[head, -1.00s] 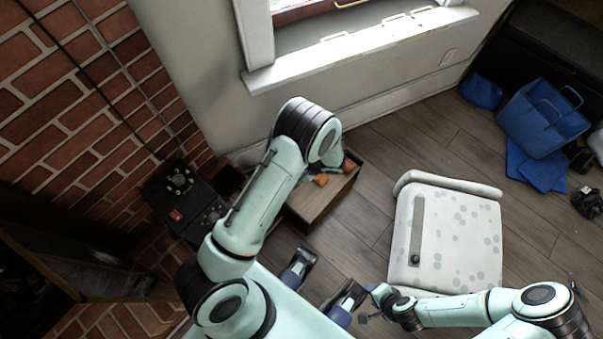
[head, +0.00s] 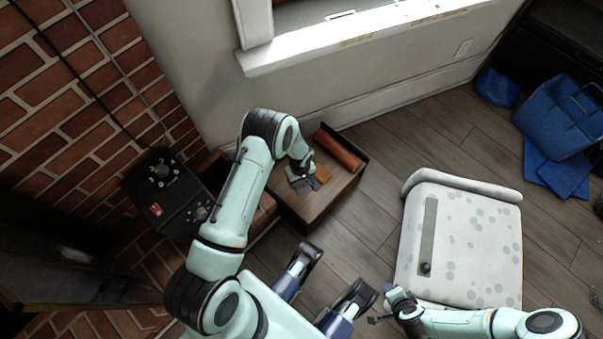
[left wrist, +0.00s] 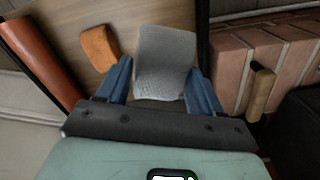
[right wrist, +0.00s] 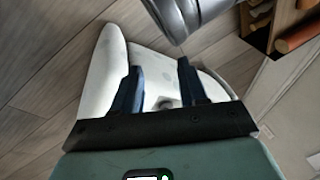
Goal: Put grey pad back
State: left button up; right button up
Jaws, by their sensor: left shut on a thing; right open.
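The grey pad (left wrist: 164,52) is a small, textured, light grey rectangle. In the left wrist view it lies between the two blue fingers of my left gripper (left wrist: 158,75), which is shut on it. In the head view my left gripper (head: 303,180) is over the wooden box (head: 316,204), with the grey pad (head: 308,185) at its tips. I cannot tell whether the pad touches the wood. My right gripper (right wrist: 160,72) is open and empty, with the white spotted cushion seat (right wrist: 97,75) beyond its fingers.
An orange block (left wrist: 98,46) lies beside the pad, and an orange-red roll (head: 338,149) lies along the box's far side. A black control box (head: 165,190) stands by the brick wall. The spotted seat (head: 480,245) and a blue bag (head: 556,115) stand on the floor at right.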

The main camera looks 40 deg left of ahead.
aim_at(300, 187)
pick_arm(q)
notch_tip(300, 187, down, 7)
jog(key=shift+f+b, duration=0.2)
jog(key=shift+b, duration=0.8)
jog(key=shift+f+b, duration=0.8)
jog(key=shift+f, duration=1.6)
jog(key=o, duration=0.9)
jog(key=shift+r, duration=0.1)
jog(key=shift+o, duration=0.2)
pick_arm(e)
jog(key=s+d+f+g, duration=0.1)
jog(key=s+f+g, duration=0.1)
jog(key=s+f, duration=0.4)
jog(key=shift+s+f+g, duration=0.25)
jog(key=shift+s+g, duration=0.15)
jog(key=shift+s, duration=0.4)
jog(key=shift+d, duration=0.1)
